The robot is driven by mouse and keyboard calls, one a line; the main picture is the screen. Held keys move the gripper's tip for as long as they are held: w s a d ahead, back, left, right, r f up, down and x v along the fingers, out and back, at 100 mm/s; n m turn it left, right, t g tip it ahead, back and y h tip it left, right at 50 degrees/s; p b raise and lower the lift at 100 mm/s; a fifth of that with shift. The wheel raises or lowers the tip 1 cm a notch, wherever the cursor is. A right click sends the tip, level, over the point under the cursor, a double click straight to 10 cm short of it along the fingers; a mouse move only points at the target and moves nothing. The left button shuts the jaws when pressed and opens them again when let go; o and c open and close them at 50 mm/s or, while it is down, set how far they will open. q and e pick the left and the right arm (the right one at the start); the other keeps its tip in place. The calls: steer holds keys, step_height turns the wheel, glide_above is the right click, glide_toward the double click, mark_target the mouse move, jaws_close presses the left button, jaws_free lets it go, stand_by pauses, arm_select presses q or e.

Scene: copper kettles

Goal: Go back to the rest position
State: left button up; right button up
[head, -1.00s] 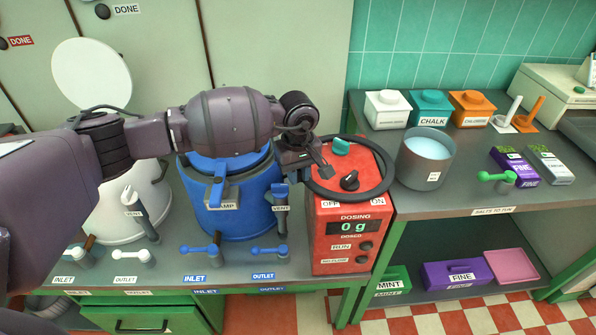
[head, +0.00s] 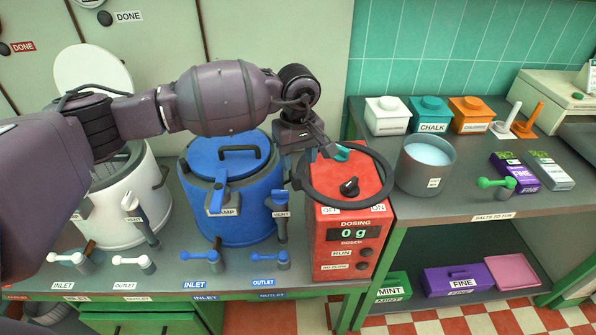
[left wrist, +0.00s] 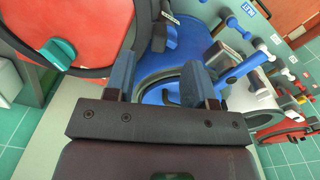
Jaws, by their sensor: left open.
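My left arm reaches in from the left across the upper middle of the head view. Its gripper (head: 322,146) is over the back of the red dosing unit (head: 340,262), just right of the blue kettle (head: 243,222). In the left wrist view the two fingers (left wrist: 158,80) stand apart with nothing held between them. The blue kettle's lid (left wrist: 160,82) shows behind them. My right gripper is in neither view.
A white kettle (head: 122,212) stands at left with its round lid raised, partly behind my arm. Small valve levers line the bench front. A grey pot (head: 425,180), lidded boxes and packets occupy the right bench.

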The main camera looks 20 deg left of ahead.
arm_select(q)
steer(key=shift+r, duration=2)
